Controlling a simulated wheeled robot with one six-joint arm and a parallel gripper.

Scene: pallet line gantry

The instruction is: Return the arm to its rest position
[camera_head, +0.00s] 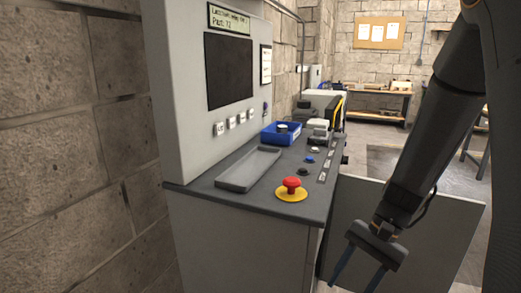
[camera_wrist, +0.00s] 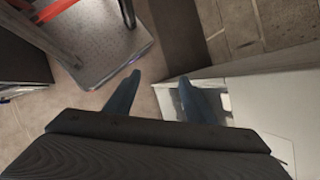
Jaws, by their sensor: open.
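My arm comes in from the upper right of the head view and hangs down to the right of the grey control console (camera_head: 255,195). My gripper (camera_head: 358,278) points downward near the bottom edge, with its two fingers apart, in front of a light grey panel. The fingertips are partly cut off by the frame. In the wrist view my gripper (camera_wrist: 158,80) also shows its two blue-grey fingers spread, with nothing between them but floor and a pale panel edge.
A red mushroom button (camera_head: 291,185) on a yellow base, an empty grey tray (camera_head: 249,168) and a blue bin (camera_head: 281,133) sit on the console top. A light panel (camera_head: 440,215) stands right of the console. A metal plate (camera_wrist: 92,40) lies below in the wrist view.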

